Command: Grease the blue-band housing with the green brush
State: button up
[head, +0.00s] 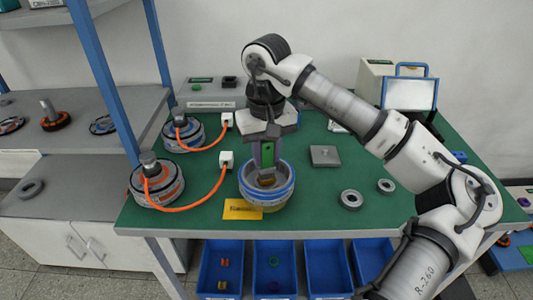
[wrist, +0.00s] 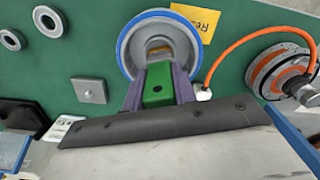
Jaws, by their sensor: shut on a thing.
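The blue-band housing (head: 249,203) is an open grey ring with a blue band around its rim, standing on the green bench top. It also shows in the wrist view (wrist: 126,56). My gripper (head: 266,156) points down over it and is shut on the green brush (head: 268,159). In the wrist view the green block of the brush (wrist: 157,86) sits between the two purple-grey fingers. Its brownish tip reaches into the housing opening. I cannot tell whether the tip touches the inner wall.
A yellow label (head: 242,209) lies at the housing's front left. Two motors with orange cables (head: 156,186) (head: 184,132) stand to the left. A grey square plate (head: 324,156) and two small rings (head: 350,199) (head: 386,185) lie to the right. Blue bins (head: 274,268) are below the bench.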

jog(key=m+b, duration=0.1)
jog(key=m, duration=0.2)
jog(key=shift+f+m, duration=0.15)
jog(key=shift+m, duration=0.25)
jog(key=m+b, duration=0.1)
jog(key=m, duration=0.3)
jog(key=n, duration=0.7)
jog(key=shift+n, duration=0.4)
